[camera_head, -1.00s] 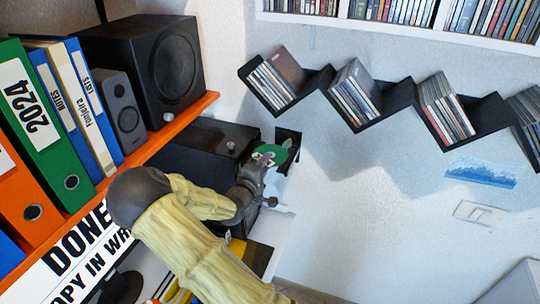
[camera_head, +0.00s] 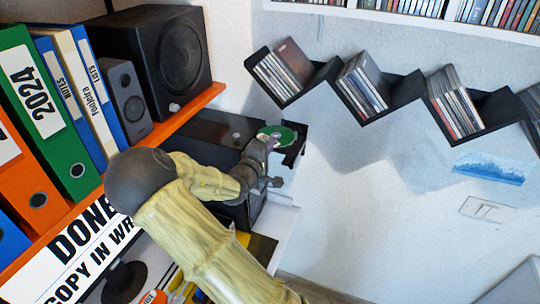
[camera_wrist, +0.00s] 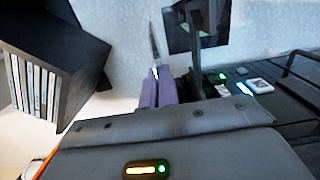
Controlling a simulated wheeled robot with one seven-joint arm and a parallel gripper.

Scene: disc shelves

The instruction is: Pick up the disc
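The green disc (camera_head: 280,134) is at the tip of my gripper (camera_head: 269,147) in the head view, overlapping the black tray (camera_head: 297,151) of a dark box-shaped player. In the wrist view the disc (camera_wrist: 153,42) shows nearly edge-on as a thin dark sliver rising from my purple fingertips (camera_wrist: 155,75). My gripper looks shut on the disc's near edge. I cannot tell whether the disc touches the tray.
The dark player (camera_head: 214,129) stands beside the orange shelf (camera_head: 160,133), which carries binders (camera_head: 45,115) and speakers (camera_head: 165,60). A black zigzag rack (camera_head: 405,92) with cases hangs on the wall to the right.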

